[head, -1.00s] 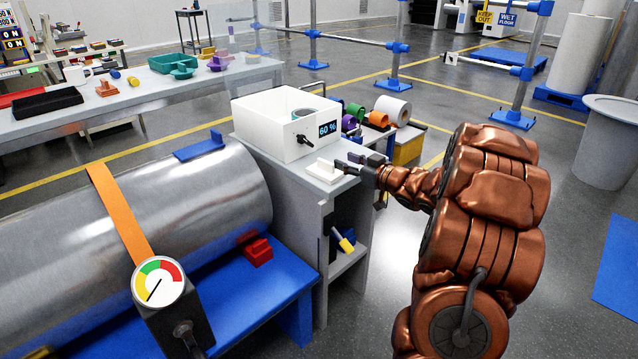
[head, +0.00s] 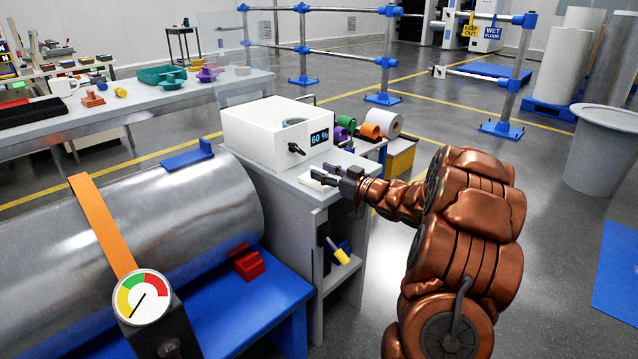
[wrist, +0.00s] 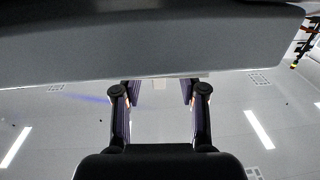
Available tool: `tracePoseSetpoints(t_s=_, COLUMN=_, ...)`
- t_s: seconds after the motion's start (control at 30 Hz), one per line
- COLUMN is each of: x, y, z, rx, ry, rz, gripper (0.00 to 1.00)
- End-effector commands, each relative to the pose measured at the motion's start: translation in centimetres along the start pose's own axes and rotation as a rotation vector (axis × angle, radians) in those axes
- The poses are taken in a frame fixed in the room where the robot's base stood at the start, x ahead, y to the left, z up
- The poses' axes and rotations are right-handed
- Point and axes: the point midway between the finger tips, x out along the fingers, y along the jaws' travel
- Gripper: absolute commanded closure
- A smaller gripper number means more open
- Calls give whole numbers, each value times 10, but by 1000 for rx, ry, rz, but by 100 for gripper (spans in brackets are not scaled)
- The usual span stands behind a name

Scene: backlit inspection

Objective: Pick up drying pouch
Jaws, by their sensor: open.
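A small white item, which looks like the drying pouch (head: 316,180), lies on the grey cabinet top (head: 290,188) in front of the white box. My gripper (head: 338,174) is open just right of it in the head view, low over the cabinet top, and its fingers hide part of it. In the wrist view the fingers of my gripper (wrist: 158,92) stand apart. A small pale patch shows between their tips, partly cut off by a grey slab; I cannot tell if it is the pouch.
The white box (head: 262,138) with a "60 %" display (head: 319,138) and a black handle stands behind the pouch. Coloured rolls (head: 371,130) are at its right. A large metal cylinder (head: 190,215) with a gauge (head: 142,298) lies at left.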

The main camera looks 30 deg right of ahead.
Motion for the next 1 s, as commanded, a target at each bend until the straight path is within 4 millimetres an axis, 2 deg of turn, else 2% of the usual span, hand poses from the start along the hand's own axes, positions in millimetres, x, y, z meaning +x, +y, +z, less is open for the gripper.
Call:
tracePoseSetpoints(t_s=0.2, x=19, y=1, z=2, rx=0, ry=-1, rz=3, gripper=58)
tracePoseSetpoints(t_s=0.53, x=23, y=1, z=0, rx=0, ry=-1, rz=4, gripper=58)
tracePoseSetpoints(t_s=0.93, x=22, y=2, z=0, rx=0, ry=-1, rz=4, gripper=100)
tracePoseSetpoints(t_s=1.0, x=22, y=2, z=0, rx=0, ry=-1, rz=4, gripper=100)
